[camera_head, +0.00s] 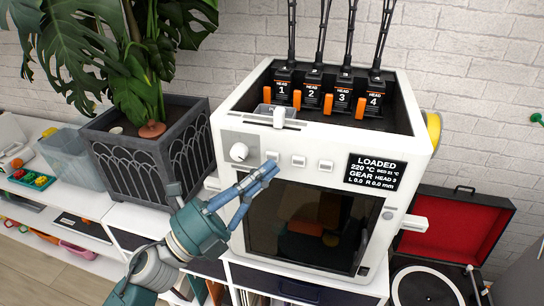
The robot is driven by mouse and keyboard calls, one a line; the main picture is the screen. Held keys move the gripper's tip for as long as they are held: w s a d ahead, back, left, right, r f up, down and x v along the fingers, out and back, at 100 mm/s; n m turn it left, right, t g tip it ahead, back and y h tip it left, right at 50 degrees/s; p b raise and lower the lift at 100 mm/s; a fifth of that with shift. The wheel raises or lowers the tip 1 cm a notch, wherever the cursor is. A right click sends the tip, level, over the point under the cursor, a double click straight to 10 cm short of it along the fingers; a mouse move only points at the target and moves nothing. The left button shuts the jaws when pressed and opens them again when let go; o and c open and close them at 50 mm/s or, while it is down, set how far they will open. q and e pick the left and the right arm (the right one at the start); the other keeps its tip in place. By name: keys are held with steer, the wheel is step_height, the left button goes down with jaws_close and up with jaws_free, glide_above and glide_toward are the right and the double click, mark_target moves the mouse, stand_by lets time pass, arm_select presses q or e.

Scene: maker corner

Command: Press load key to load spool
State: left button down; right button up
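A white printer (230,135) stands on the shelf unit. Its black display (375,172) reads LOADED, 220 °C, GEAR HEAD 3. Three small white keys sit in a row on its front: a left key (272,156), a middle key (299,161) and a right key (326,166). I cannot read any key labels. A yellow spool (434,130) is partly visible at the printer's right side. My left gripper (268,172) looks shut and empty, its fingertips at the left key's lower edge; contact cannot be told. My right gripper is not in view.
A round white knob (239,152) is left of the keys. Heads numbered 1 to 4 sit on top. A planter (150,160) stands left, close to the printer. An open red-lined record player (455,235) is at right. A handle (414,223) sticks out right.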

arm_select(q)
steer(key=shift+s+a, duration=0.1)
steer(key=shift+s, duration=0.1)
steer(key=shift+s, duration=0.1)
steer(key=shift+s+a, duration=0.25)
steer(key=shift+s, duration=0.5)
steer(key=shift+s+a, duration=0.25)
steer(key=shift+s, duration=0.55)
steer(key=shift+s+a, duration=0.25)
steer(key=shift+s, duration=0.5)
